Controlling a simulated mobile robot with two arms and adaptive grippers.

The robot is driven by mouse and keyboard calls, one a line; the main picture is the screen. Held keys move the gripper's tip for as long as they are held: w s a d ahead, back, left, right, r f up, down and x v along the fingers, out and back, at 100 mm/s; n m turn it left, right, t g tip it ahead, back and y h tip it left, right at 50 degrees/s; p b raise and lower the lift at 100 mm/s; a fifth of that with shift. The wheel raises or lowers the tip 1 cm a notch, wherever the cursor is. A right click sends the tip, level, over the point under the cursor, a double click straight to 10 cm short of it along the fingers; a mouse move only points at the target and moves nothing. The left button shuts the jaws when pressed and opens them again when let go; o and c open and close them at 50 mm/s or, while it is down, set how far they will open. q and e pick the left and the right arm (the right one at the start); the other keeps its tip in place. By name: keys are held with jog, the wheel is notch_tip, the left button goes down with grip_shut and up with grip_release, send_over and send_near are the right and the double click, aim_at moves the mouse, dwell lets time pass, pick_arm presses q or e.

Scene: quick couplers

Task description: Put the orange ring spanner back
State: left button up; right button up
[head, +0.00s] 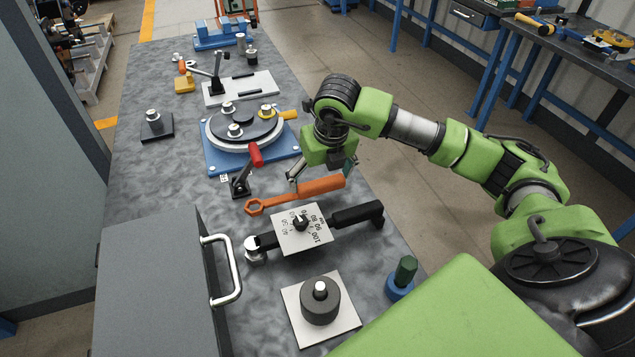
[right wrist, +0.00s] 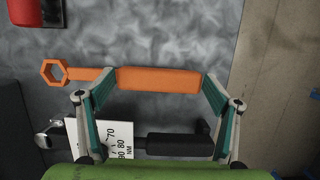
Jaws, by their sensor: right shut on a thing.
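The orange ring spanner (head: 318,187) has a thick handle and a hexagonal ring end that points left in the head view. My right gripper (head: 321,180) reaches over it from the far side and is shut on its handle, one finger near each end of the handle. The right wrist view shows the spanner (right wrist: 158,79) lying crosswise between the two teal finger pads (right wrist: 161,88). The spanner is just beyond the dial torque wrench (head: 345,219); I cannot tell whether it is clear of the table. My left gripper is not in view.
The grey worktop (head: 150,190) carries a round turntable on a blue plate (head: 212,160), a red-handled clamp (head: 241,184) and a post on a white plate (head: 296,310). A grey cabinet with a handle (head: 228,270) stands front left. A green-topped blue piece (head: 400,285) is near the right edge.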

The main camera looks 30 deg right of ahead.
notch_tip(320, 180, down, 2)
jog(key=shift+f, duration=0.2)
jog(key=o, duration=1.6)
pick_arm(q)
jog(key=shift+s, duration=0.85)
